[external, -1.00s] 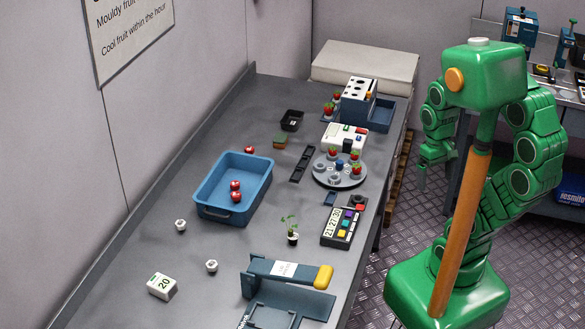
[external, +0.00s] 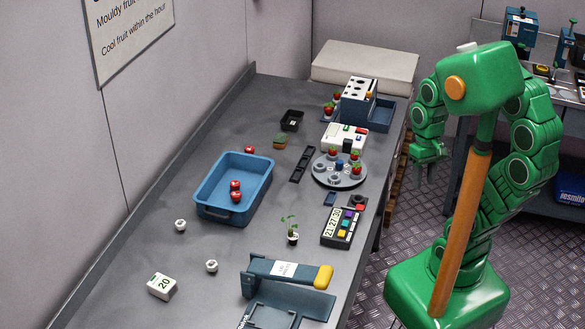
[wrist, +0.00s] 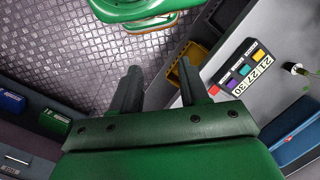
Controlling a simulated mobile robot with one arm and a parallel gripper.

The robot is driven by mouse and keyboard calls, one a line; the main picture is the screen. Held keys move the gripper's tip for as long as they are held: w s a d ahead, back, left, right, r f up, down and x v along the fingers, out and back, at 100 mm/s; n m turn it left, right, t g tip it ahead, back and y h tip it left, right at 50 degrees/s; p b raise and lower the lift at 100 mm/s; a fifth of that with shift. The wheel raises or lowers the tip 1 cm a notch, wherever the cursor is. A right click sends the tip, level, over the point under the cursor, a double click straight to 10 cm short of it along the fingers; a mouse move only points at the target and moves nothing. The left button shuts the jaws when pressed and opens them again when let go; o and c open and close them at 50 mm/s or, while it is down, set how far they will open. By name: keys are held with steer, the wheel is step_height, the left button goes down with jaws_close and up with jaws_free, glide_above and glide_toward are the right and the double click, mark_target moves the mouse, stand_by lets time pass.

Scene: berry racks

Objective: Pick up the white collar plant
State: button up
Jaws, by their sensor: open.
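My gripper (external: 428,162) is off the bench's right side, over the floor and well away from the plant. In the wrist view my gripper (wrist: 158,82) has its two dark fingers apart with nothing between them.
The timer (external: 344,226) and a blue press with a yellow handle (external: 288,272) stand near the plant. A blue tub (external: 262,192) with red berries lies behind it. A round grey berry rack (external: 339,180) is farther back. Two white collars and a "20" block lie left.

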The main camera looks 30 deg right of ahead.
steer(key=w+a+f+m+g+y, duration=0.25)
steer(key=w+a, duration=0.25)
steer(key=a, duration=0.5)
steer(key=w+a+f+m+g+y, duration=0.1)
steer(key=w+a+f+y, duration=0.3)
steer(key=a, duration=0.6)
steer(key=m+g+y, duration=0.2)
steer(key=m+y, duration=0.2)
steer(key=m, duration=0.3)
glide_toward(291, 229)
steer(key=shift+s+a+r+h, duration=0.25)
steer(key=shift+s+a, duration=0.4)
steer(key=shift+s, duration=0.25)
steer(key=shift+w+a+f+m, duration=0.25)
steer(key=shift+w+a+f, duration=0.1)
steer(key=shift+f, duration=0.1)
steer(key=shift+x, duration=3.95)
steer(key=shift+d+f, duration=0.1)
steer(key=shift+f, duration=0.05)
jaws_close()
